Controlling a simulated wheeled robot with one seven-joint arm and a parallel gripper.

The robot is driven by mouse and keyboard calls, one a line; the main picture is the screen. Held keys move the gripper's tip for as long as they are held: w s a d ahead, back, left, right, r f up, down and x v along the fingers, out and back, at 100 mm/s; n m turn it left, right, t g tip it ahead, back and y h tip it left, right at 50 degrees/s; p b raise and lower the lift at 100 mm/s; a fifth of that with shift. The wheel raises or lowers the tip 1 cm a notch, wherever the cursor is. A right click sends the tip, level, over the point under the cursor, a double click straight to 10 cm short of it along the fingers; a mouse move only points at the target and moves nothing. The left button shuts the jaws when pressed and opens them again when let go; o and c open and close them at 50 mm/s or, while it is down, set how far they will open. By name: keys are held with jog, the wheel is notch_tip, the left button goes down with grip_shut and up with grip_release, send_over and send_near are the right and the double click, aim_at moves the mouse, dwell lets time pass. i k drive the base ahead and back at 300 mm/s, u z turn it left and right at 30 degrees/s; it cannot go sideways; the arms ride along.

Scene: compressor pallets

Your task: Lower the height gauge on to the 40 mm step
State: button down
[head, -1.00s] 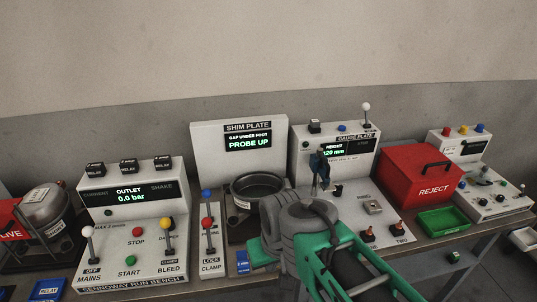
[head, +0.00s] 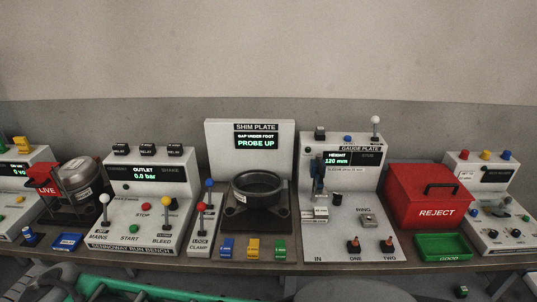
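The gauge plate station (head: 343,141) stands right of centre in the head view. The height gauge appears to be the blue slider (head: 319,172) on the left of the panel, high above the base. Below it, a pale labelled block (head: 314,214) sits on the base; its print is too small to read, so I cannot tell whether it is the 40 mm step. A white-knobbed lever (head: 375,126) stands upright on top.
Left of the gauge are the shim plate (head: 250,128), reading PROBE UP, and the run bench (head: 143,175). Blue, yellow and green blocks (head: 253,248) lie at the bench front. A red REJECT box (head: 425,197) and green GOOD tray (head: 441,247) stand to the right.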

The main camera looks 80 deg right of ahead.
aim_at(317, 171)
jog(key=u, duration=0.1)
jog(key=k, duration=0.35)
jog(key=z, duration=1.15)
jog(key=i, duration=0.5)
